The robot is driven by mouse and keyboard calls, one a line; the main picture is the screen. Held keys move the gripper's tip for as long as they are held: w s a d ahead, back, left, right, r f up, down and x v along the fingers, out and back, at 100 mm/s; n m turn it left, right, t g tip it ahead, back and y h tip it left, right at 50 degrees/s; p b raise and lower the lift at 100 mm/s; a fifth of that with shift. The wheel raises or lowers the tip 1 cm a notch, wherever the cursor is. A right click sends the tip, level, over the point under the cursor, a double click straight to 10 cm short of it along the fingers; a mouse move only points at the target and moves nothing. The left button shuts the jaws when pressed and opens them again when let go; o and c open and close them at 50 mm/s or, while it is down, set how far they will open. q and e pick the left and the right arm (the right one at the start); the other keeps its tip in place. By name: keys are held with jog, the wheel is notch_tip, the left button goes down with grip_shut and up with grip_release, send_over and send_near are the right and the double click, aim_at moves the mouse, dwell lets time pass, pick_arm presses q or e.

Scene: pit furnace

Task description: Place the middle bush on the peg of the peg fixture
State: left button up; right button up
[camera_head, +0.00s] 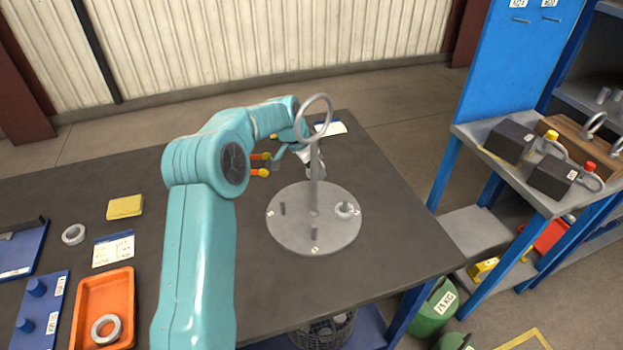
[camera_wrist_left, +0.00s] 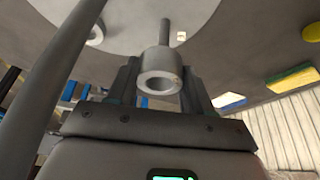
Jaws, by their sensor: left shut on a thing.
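The peg fixture is a round grey plate (camera_head: 292,238) with short upright pegs (camera_head: 283,209) and a tall central post (camera_head: 314,180) topped by a large ring. A low collared part (camera_head: 345,210) sits on its right side. My left gripper (camera_head: 314,162) is behind the post, partly hidden by it. In the left wrist view my left gripper (camera_wrist_left: 160,95) is shut on a grey hollow bush (camera_wrist_left: 160,62), its open end towards the camera. A peg (camera_wrist_left: 166,32) shows just beyond the bush; I cannot tell whether they touch. My right gripper is not in view.
An orange tray (camera_head: 79,308) holding a ring (camera_head: 106,328), a loose ring (camera_head: 74,234), a blue pegged block (camera_head: 49,290) and a yellow pad (camera_head: 125,207) lie at the table's left. The post stands close beside my left gripper. The table front right is clear.

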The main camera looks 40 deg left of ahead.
pick_arm(q)
jog(key=shift+s+a+f, duration=0.15)
jog(key=shift+s+f, duration=0.1)
jog(key=shift+f, duration=0.6)
notch_tip(320, 180, down, 5)
jog(key=shift+r+p, duration=0.1)
jog(key=shift+p, duration=0.3)
jog(key=shift+r, duration=0.1)
jog(key=shift+f, duration=0.2)
jog(key=o, duration=1.4)
